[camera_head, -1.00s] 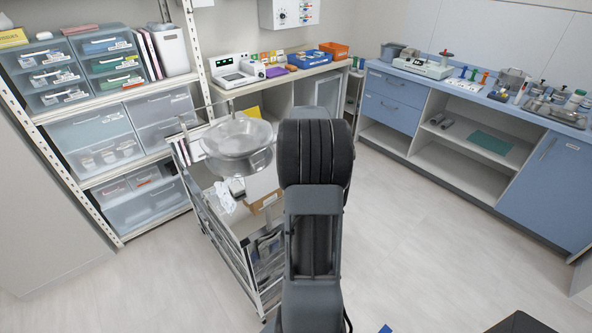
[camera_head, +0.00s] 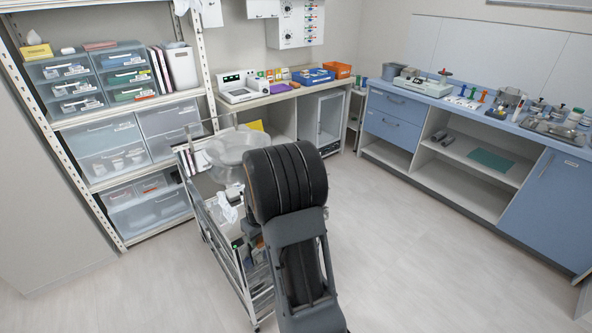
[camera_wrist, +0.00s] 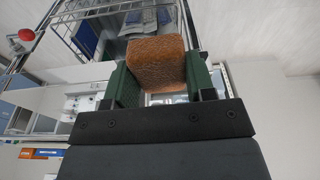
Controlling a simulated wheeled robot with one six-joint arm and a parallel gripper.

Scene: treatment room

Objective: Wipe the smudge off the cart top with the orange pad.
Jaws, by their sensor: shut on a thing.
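The orange pad (camera_wrist: 157,64) is a rough, block-shaped piece in the wrist view. My gripper (camera_wrist: 162,82) is shut on it, with a green finger on each side. In the head view my arm hides the gripper and the pad. A metal-framed cart (camera_head: 228,262) stands left of and behind my arm, with a clear round basin (camera_head: 232,147) at its far end. My arm covers part of the cart. I cannot make out the smudge in either view. Whether the pad touches anything cannot be told.
Shelving with clear drawers (camera_head: 97,150) stands left of the cart. A bench with a white device (camera_head: 243,87) is behind it. A blue-fronted counter (camera_head: 553,195) runs along the right. The floor (camera_head: 420,260) right of my arm is clear.

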